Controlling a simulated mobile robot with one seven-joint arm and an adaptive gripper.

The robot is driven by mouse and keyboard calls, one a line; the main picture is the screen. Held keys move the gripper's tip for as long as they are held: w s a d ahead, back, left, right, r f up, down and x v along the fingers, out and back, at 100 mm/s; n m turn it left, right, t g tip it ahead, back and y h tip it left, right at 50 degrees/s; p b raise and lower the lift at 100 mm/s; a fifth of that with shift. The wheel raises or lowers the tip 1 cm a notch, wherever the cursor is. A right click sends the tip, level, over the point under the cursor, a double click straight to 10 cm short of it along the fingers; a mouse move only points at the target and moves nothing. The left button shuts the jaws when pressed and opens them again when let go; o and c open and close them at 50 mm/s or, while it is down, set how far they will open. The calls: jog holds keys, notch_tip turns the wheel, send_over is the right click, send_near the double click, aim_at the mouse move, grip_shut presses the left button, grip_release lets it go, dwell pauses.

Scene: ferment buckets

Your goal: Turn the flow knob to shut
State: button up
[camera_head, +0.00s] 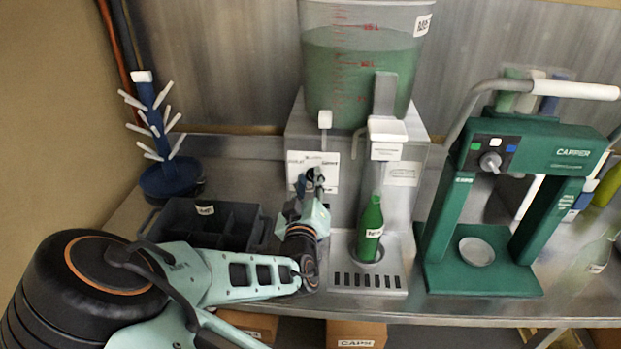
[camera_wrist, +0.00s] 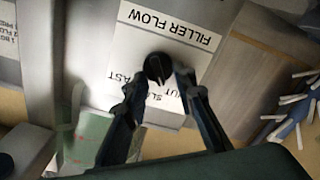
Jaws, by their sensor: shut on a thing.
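The flow knob is a small black round knob (camera_wrist: 157,67) on a white label plate (camera_wrist: 190,47) that reads FILLER FLOW, upside down in the wrist view. The words FAST, part of SLOW and part of SHUT show beside it. My gripper (camera_wrist: 160,76) has one finger on each side of the knob and is shut on it. The knob's pointer direction cannot be made out.
A green bottle (camera_head: 370,232) stands under the filler's spout, right of my gripper. The bucket of green liquid (camera_head: 350,80) is above. A dark divided crate (camera_head: 180,228) and a blue drying rack (camera_head: 168,178) are left; a green capper (camera_head: 560,160) is right.

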jog(key=shift+n, duration=1.2)
jog(key=shift+f, duration=0.1)
jog(key=o, duration=1.2)
jog(key=shift+c, duration=0.2)
jog(key=s, duration=0.7)
jog(key=shift+s+a, duration=0.2)
jog(key=shift+s, duration=0.1)
jog(key=shift+d, duration=0.1)
